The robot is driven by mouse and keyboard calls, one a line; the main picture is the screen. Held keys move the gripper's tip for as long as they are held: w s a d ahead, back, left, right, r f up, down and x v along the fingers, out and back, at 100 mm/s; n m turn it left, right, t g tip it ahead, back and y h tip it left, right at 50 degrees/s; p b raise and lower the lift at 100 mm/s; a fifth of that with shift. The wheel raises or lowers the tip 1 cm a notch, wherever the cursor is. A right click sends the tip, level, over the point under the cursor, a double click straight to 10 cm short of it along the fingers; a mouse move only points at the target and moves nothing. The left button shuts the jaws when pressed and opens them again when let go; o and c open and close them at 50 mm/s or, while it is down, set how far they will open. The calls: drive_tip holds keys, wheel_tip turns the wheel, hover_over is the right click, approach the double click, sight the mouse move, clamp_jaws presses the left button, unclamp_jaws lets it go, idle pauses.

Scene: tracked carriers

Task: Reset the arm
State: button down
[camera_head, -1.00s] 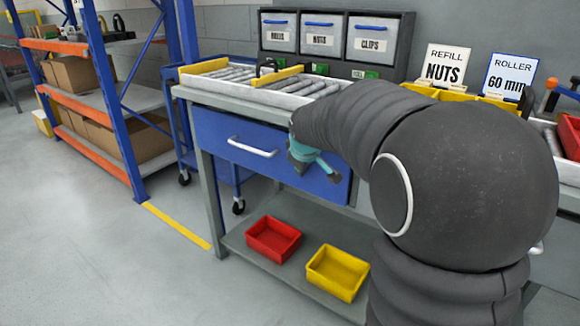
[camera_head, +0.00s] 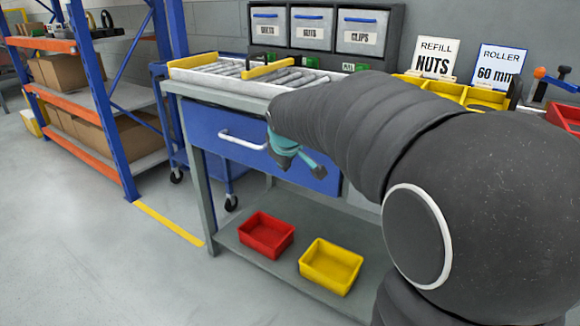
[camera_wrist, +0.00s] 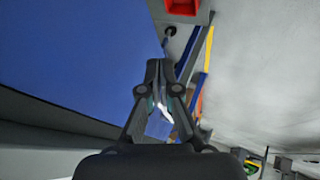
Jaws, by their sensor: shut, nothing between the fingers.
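My gripper (camera_wrist: 160,66) is shut and empty in the wrist view, its two dark fingers together beside a blue surface. In the head view my arm reaches in from the right, and my gripper (camera_head: 312,168) hangs in front of the workbench's blue drawer (camera_head: 205,122). The drawer looks shut and has a white handle (camera_head: 241,140) to the left of my gripper. My arm hides the right part of the bench front.
A tray of rollers (camera_head: 215,69) lies on the bench top. A red bin (camera_head: 266,236) and a yellow bin (camera_head: 330,266) sit on the lower shelf. A blue and orange rack (camera_head: 100,90) stands at the left, with open floor (camera_head: 90,240) in front.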

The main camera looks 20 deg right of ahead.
drive_tip(key=v, duration=0.8)
drive_tip(key=s+a+f+m, duration=0.1)
drive_tip(key=s+f+m, duration=0.1)
drive_tip(key=s, duration=0.6)
drive_tip(key=s+a+f+m+g+y, duration=0.1)
drive_tip(key=s+f+m, duration=0.1)
drive_tip(key=s+f, duration=0.3)
drive_tip(key=s+a+f+m, duration=0.2)
drive_tip(key=s+f, duration=0.1)
drive_tip(key=s, duration=0.9)
drive_tip(key=shift+s+f+g+y, duration=0.3)
drive_tip(key=shift+s+f, duration=0.05)
drive_tip(key=shift+f, duration=0.05)
